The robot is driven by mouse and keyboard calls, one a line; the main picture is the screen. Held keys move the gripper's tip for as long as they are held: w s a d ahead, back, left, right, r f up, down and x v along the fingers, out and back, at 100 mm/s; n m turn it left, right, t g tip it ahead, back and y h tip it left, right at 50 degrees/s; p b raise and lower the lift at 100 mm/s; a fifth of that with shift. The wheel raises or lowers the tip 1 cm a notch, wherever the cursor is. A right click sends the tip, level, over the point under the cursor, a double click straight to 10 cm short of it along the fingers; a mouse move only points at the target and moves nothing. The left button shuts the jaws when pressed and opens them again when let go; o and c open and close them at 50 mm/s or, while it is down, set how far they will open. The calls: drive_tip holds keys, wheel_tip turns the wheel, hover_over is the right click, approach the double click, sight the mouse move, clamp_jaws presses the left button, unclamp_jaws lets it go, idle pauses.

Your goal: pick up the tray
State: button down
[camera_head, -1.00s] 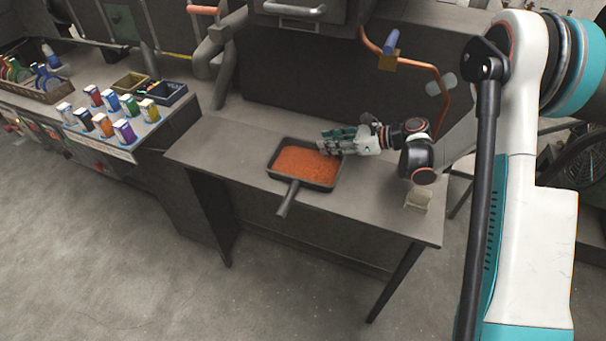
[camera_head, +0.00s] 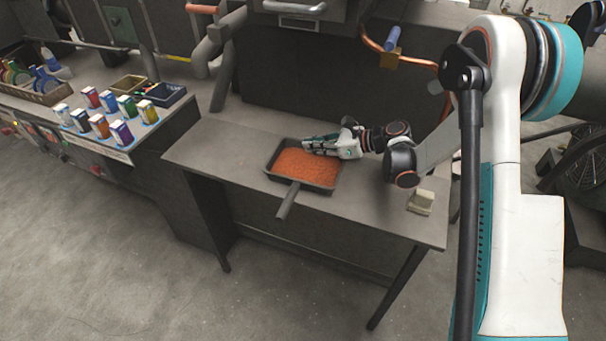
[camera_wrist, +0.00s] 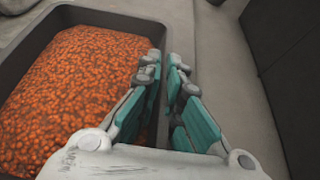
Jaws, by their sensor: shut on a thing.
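The tray (camera_head: 272,177) is a dark rectangular pan with a long handle pointing toward the front of the table. It is filled with orange-red granular stuff (camera_head: 306,166) and sits flat on the grey table. The pinched part of the wall is hidden by the fingers.
The table (camera_head: 225,150) is clear left of the tray. A small pale block (camera_head: 421,201) lies at its right end. A copper pipe (camera_head: 425,66) is behind. A side counter at left holds several colored boxes (camera_head: 100,125) and bins (camera_head: 165,94).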

idle(0.3)
drive_tip(key=shift+r+p, duration=1.9)
drive_tip(key=shift+r, duration=3)
